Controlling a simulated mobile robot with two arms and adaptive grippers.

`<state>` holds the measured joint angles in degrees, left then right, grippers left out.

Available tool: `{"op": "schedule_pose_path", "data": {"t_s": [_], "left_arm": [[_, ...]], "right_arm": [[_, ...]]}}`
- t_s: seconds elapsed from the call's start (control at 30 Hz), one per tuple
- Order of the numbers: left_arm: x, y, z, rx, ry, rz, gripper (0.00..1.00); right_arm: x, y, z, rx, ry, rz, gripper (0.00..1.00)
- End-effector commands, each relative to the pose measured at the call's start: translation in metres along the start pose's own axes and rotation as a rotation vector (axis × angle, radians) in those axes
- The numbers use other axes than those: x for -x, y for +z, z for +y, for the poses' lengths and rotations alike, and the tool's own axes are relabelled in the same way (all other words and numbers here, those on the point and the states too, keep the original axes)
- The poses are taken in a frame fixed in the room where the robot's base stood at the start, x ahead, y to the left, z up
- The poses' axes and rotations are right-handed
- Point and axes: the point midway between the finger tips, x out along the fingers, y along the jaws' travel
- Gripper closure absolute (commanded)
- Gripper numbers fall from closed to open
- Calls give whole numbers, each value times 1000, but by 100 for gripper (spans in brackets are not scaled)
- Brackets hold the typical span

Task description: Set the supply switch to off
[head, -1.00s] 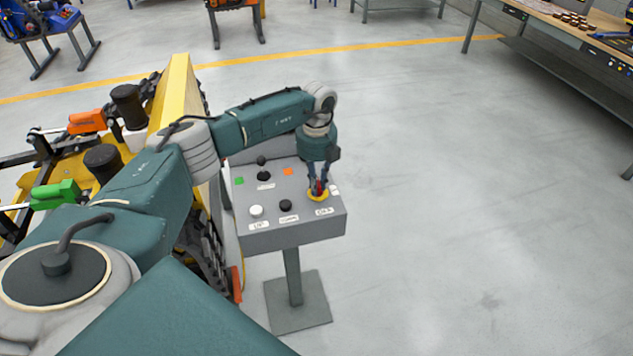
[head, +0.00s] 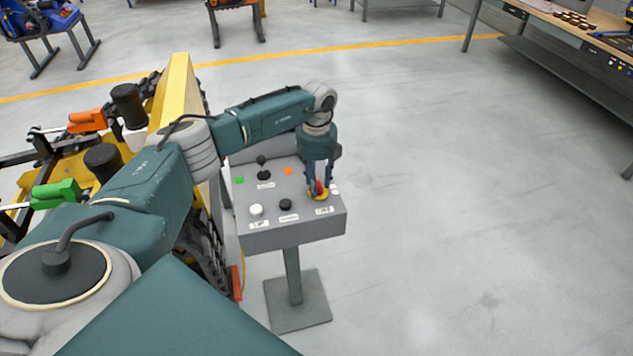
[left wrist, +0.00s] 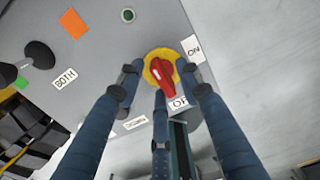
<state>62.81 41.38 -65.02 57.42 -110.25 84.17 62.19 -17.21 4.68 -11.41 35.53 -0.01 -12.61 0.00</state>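The supply switch (head: 319,188) is a red handle on a round yellow plate at the right of the grey control box. In the left wrist view the red handle (left wrist: 163,76) runs roughly up and down the picture, its lower end near the OFF label (left wrist: 180,103). The ON label (left wrist: 193,48) is at its upper right. My left gripper (head: 319,186) points down over the switch. Its fingers (left wrist: 160,78) stand around the handle, with yellow plate showing between the side fingers and the handle. The middle finger hides part of the lower end. My right gripper is not in view.
The box has a white button (head: 256,210), a black button (head: 286,204), a black lever (head: 263,172) and green and orange patches. It stands on a pedestal (head: 293,280). A yellow tracked carrier (head: 178,90) is at left. The floor at right is clear.

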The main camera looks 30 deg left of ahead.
Motion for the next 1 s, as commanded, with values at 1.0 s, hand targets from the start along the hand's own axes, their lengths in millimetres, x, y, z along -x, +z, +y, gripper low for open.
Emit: {"op": "schedule_pose_path", "data": {"t_s": [1.0], "left_arm": [[119, 0, 0, 1, 0, 0, 65]], "right_arm": [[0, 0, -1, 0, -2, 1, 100]]}}
